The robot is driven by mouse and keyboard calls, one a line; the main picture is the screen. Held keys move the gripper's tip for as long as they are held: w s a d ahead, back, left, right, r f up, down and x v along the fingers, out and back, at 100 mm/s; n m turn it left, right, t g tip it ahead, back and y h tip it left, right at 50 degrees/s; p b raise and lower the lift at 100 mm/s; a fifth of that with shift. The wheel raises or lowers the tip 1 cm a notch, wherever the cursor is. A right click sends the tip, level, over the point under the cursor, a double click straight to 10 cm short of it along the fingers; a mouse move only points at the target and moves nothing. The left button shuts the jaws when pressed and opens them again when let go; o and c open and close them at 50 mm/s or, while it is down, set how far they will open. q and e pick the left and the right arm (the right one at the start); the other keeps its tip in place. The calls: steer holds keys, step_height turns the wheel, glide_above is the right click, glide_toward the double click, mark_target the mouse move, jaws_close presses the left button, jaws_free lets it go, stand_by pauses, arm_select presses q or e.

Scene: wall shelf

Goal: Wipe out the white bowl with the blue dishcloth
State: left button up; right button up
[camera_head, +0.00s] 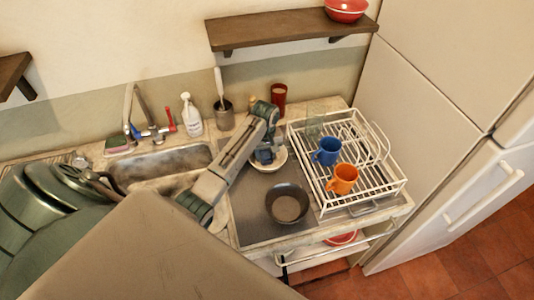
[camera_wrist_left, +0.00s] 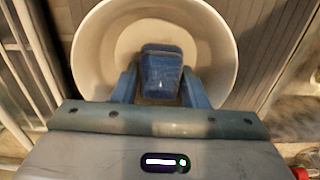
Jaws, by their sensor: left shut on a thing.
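The white bowl (camera_head: 281,164) stands on the grey counter left of the dish rack, partly hidden by my left arm. In the left wrist view the bowl (camera_wrist_left: 92,50) is large, and its pale inside shows around the cloth. The blue dishcloth (camera_wrist_left: 161,68) is a folded blue wad between my left fingers, over the inside of the bowl. I cannot tell whether it touches the bowl's wall. My left gripper (camera_wrist_left: 160,88) is shut on the cloth; it also shows in the head view (camera_head: 264,148) above the bowl. My right gripper is not in view.
A white dish rack (camera_head: 390,186) with a blue mug (camera_head: 327,151) and an orange mug (camera_head: 342,179) stands to the right. A dark bowl (camera_head: 288,203) sits in front of the white one. A red cup (camera_head: 279,94) stands behind; a sink (camera_head: 160,165) lies left.

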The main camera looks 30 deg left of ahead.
arm_select(q)
steer(key=shift+s+d, duration=0.3)
steer(key=shift+d, duration=0.1)
steer(key=shift+w+d, duration=0.1)
steer(key=shift+d, duration=0.15)
steer(key=shift+w, duration=0.1)
steer(key=shift+w, duration=0.35)
steer(key=shift+w+a, duration=0.1)
steer(key=shift+a, duration=0.1)
